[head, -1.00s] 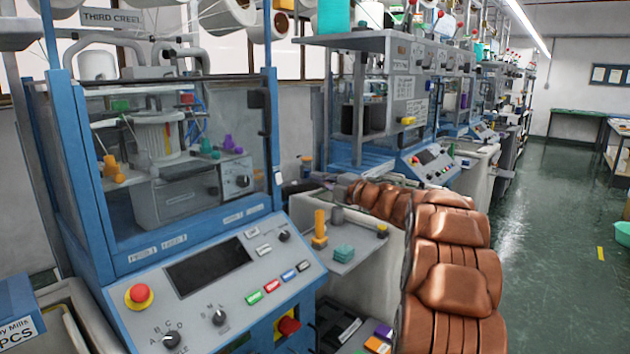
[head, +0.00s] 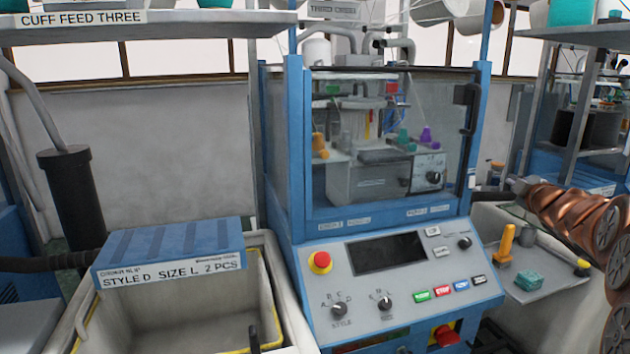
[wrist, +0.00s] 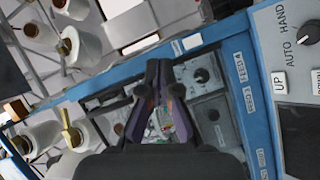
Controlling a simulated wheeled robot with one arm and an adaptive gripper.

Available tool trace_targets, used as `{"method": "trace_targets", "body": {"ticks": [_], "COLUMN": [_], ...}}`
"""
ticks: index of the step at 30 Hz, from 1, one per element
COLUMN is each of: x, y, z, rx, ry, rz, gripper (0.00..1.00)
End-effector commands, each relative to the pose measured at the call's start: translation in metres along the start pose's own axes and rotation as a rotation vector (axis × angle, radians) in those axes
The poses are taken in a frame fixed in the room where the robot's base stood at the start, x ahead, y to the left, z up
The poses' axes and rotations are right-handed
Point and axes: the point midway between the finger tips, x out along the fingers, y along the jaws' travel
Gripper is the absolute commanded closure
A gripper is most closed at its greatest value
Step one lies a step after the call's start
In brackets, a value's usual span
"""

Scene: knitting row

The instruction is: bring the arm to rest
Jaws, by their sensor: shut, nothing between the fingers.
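My gripper (wrist: 158,68) shows in the wrist view as two dark fingers with purple edges, their tips together and nothing held. It is in front of the knitting machine's blue-framed window area. In the head view my copper-coloured arm enters from the right edge and reaches toward the right side of the machine (head: 377,220). The far end of the arm is small and dark there, so finger detail cannot be made out. The machine's control panel (head: 400,290) has a dark screen, a red stop button (head: 320,262) and several knobs and coloured buttons.
A bin (head: 185,325) with a blue lid labelled "STYLE D SIZE L 2 PCS" (head: 168,255) stands left of the machine. A small side shelf (head: 535,290) with a yellow piece and a teal block lies below my arm. Yarn cones (wrist: 68,47) show in the wrist view.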

Motion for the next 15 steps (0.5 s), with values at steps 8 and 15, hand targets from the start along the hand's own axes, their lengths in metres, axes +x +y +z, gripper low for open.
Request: {"method": "trace_targets", "body": {"ticks": [8,15], "x": [-0.063,-0.159], "y": [-0.059,-0.142], "z": [-0.014,-0.028], "rx": [0.285,0.509], "ry": [-0.317,-0.603], "rz": [-0.151,-0.349], "gripper": [1.0,1.0]}}
